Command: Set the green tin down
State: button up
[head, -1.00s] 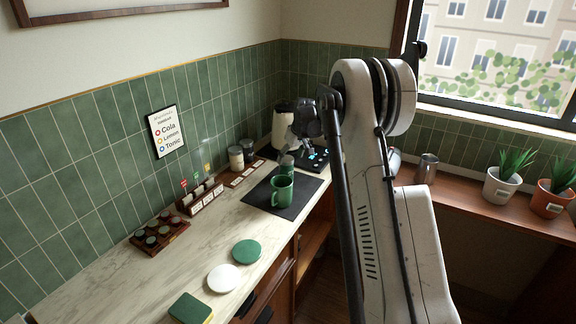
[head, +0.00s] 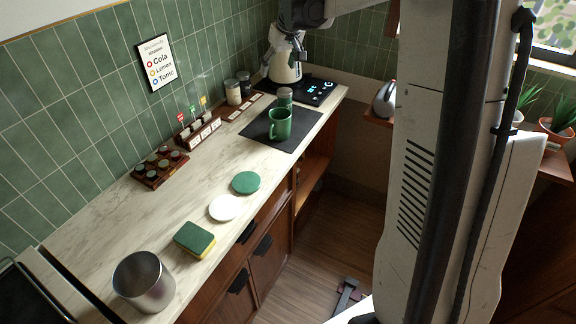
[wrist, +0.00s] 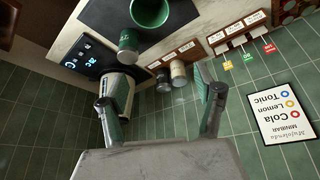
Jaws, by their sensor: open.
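The green tin (head: 285,97) with a grey-green lid stands upright just behind the green mug (head: 280,124), at the far end of the dark mat (head: 256,126). In the wrist view the tin (wrist: 128,41) is beside the mug (wrist: 150,10), clear of my fingers. My gripper (wrist: 160,98) is open, its two fingers spread with nothing between them. In the head view it is up above the far end of the counter, near the pale kettle (head: 284,68), and partly hidden by my arm.
The black hob (head: 318,91) lies beyond the mat. Jars (head: 233,92), a labelled rack (head: 197,132) and a pod tray (head: 160,168) line the wall. Green (head: 246,182) and white (head: 226,207) discs, a sponge (head: 194,240) and a metal bin (head: 144,282) occupy the near counter.

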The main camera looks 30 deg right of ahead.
jog(key=s+a+r, duration=0.5)
jog(key=s+a, duration=0.2)
jog(key=s, duration=0.4)
jog(key=s+a+f, duration=0.2)
jog(key=s+a, duration=0.1)
jog(key=s, duration=0.6)
jog(key=s+a+f+t, duration=0.1)
jog(key=s+a+f, duration=0.1)
jog(key=s, duration=0.7)
jog(key=s+a+f+m+t, duration=0.1)
jog(key=s+a+f, duration=0.2)
jog(key=s, duration=0.6)
jog(key=shift+a, duration=0.7)
notch_tip(320, 180, down, 6)
jog(key=b, duration=0.5)
jog(key=shift+r+b, duration=0.1)
jog(key=shift+b, duration=0.3)
jog(key=shift+c, duration=0.5)
